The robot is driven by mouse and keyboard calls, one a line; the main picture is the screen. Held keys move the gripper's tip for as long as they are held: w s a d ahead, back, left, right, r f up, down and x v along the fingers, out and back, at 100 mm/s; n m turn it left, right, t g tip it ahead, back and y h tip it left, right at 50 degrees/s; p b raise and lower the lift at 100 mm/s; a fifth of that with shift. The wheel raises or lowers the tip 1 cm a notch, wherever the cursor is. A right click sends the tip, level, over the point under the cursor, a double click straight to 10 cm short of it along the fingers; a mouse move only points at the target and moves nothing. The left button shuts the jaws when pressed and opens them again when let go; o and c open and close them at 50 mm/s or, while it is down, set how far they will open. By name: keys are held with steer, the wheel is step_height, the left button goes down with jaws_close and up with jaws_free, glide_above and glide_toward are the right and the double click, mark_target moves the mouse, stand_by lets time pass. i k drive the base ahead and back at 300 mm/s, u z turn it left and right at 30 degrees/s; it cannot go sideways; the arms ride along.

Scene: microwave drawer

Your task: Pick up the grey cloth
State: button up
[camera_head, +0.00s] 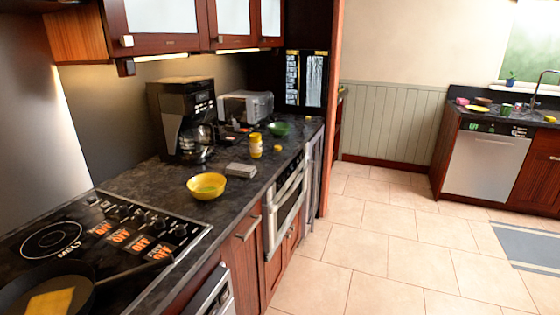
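A small light-grey, flat, block-like thing (240,170) lies on the dark counter just behind and right of the yellow bowl (206,186). It may be the folded grey cloth, but it is too small to tell for sure. Nothing lies on top of it. My gripper is not in view.
The stove (100,240) with a dark pan (48,290) is at the near left. A coffee maker (182,118), a yellow jar (255,145), a green bowl (278,129) and a toaster oven (246,106) stand farther back.

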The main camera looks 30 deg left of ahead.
mark_target(236, 169)
steer(key=z, duration=0.05)
steer(key=i, duration=1.75)
steer(key=u, duration=0.65)
steer(key=i, duration=0.9)
steer(key=u, duration=1.6)
steer(key=i, duration=0.7)
steer(key=u, duration=0.6)
